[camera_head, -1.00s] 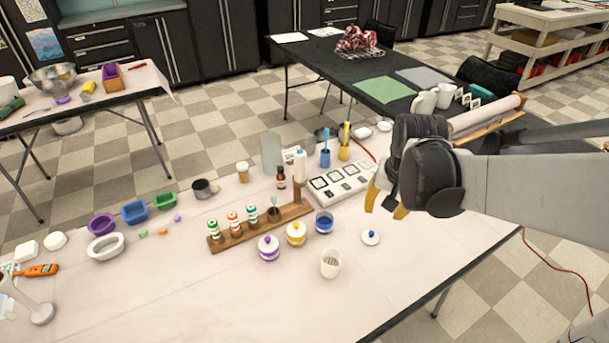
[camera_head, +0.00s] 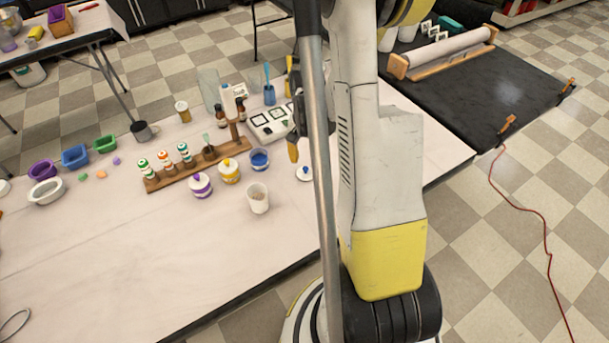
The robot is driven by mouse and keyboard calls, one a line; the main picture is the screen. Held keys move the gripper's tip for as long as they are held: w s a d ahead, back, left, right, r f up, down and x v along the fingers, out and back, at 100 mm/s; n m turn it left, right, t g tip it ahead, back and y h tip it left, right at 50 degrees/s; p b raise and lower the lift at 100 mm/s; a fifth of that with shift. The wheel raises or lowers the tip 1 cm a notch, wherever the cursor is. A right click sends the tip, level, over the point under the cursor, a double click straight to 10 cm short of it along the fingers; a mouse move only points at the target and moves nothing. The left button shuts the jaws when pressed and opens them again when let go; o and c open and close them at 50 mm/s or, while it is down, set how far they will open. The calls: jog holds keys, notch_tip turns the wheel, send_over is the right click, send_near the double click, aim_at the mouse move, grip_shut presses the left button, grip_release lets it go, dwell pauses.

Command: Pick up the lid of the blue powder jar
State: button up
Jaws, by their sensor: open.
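The blue powder jar (camera_head: 259,160) stands open on the pale table, with blue powder showing inside. Its lid (camera_head: 304,174), a small white disc with a blue knob, lies on the table to the right of the jar. My arm covers the lid's right edge. One yellow-orange fingertip of my gripper (camera_head: 293,151) shows just above and beyond the lid in the picture, apart from it. No held object shows.
A jar with a yellow-knobbed lid (camera_head: 229,171), a jar with a purple-knobbed lid (camera_head: 201,186) and a white cup (camera_head: 258,198) stand near the blue jar. A wooden rack (camera_head: 190,172) holds several striped bottles.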

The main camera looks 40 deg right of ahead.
aim_at(306, 168)
jog(key=f+b, duration=0.3)
jog(key=f, duration=0.2)
jog(key=shift+w, duration=0.2)
grip_shut()
jog(key=shift+r, duration=0.15)
